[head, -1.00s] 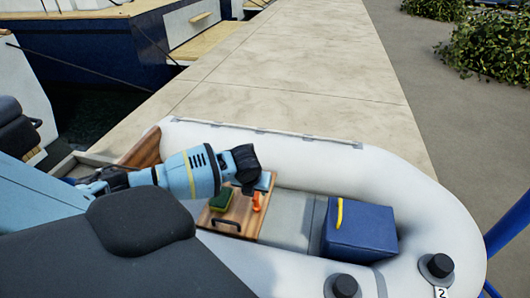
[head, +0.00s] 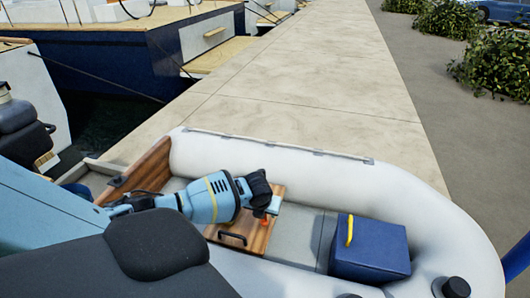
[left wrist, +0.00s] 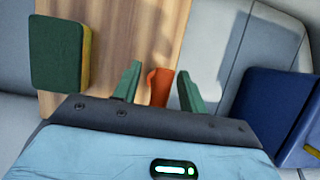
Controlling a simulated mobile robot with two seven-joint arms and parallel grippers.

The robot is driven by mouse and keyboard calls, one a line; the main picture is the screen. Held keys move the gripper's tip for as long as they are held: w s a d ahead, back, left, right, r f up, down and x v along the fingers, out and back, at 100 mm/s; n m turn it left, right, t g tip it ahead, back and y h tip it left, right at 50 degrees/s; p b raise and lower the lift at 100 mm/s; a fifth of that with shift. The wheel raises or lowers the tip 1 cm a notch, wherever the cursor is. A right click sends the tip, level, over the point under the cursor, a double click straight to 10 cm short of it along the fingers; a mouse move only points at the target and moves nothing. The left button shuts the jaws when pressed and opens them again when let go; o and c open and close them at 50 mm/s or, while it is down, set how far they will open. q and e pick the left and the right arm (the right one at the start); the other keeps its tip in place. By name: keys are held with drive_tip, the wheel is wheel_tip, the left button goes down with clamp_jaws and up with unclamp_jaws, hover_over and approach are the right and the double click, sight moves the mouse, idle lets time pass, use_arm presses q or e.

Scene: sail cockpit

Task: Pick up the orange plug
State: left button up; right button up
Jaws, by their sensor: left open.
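The orange plug (left wrist: 160,87) lies on a wooden board (left wrist: 115,25). In the left wrist view it shows between the two green fingers of my left gripper (left wrist: 158,88), which is open. Its lower end is hidden behind the gripper body. In the head view a small part of the orange plug (head: 264,224) shows just below the left gripper (head: 268,208), and the rest is covered by the gripper. I cannot tell if the fingers touch it. My right gripper is not in view.
A green and yellow sponge (left wrist: 57,55) lies on the board left of the gripper. A blue box (head: 370,250) with a yellow handle stands to the right. The inflatable boat's white tube (head: 300,170) surrounds the area.

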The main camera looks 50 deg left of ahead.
use_arm(q)
drive_tip(key=shift+f, duration=0.1)
clamp_jaws()
idle(0.3)
wheel_tip(320, 180, up, 10)
drive_tip(key=shift+p, duration=0.55)
